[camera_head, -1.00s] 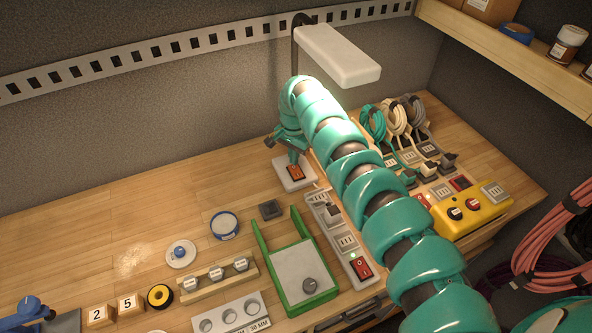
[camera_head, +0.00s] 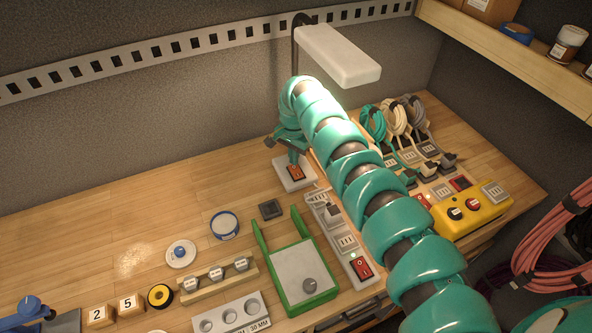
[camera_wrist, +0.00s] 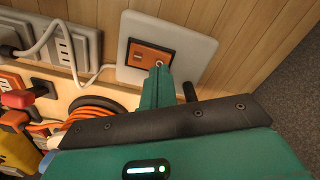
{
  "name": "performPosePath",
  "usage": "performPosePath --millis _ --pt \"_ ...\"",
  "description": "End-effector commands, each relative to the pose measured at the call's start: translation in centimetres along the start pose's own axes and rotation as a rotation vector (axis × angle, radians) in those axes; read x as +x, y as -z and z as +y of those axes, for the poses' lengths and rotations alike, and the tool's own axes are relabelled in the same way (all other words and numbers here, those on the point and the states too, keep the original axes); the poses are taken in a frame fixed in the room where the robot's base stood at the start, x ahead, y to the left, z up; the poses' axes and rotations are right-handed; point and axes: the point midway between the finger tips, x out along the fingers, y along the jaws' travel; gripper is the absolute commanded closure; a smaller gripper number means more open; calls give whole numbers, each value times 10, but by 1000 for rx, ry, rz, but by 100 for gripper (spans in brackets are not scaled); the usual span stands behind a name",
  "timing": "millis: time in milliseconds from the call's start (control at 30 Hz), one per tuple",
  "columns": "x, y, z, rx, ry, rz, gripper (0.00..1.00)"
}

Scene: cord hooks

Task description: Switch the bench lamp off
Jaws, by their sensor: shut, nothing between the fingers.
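The bench lamp (camera_head: 338,55) has a long white head on a dark post at the back of the bench; its underside is hidden, so I cannot tell if it is lit. A white plate with an orange rocker switch (camera_head: 296,172) lies below it on the bench. In the wrist view the rocker (camera_wrist: 149,57) sits in its white plate (camera_wrist: 197,50). My gripper (camera_head: 293,157) is shut and empty, its fingertips (camera_wrist: 158,76) at the rocker's near edge. I cannot tell whether they touch it or hover just above.
A power strip (camera_head: 346,243) with a red switch (camera_head: 361,267) lies in front of the plate. A green-framed tray (camera_head: 303,276) stands left of it. Coiled cords (camera_head: 398,117) and a yellow box (camera_head: 474,215) are at the right. The bench left of the plate is clear.

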Motion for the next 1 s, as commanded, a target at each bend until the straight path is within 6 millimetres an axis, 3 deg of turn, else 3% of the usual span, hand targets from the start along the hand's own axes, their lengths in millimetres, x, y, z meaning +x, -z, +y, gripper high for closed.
performPosePath --millis 1000 --pt "11 0 0 0 0 0 100"
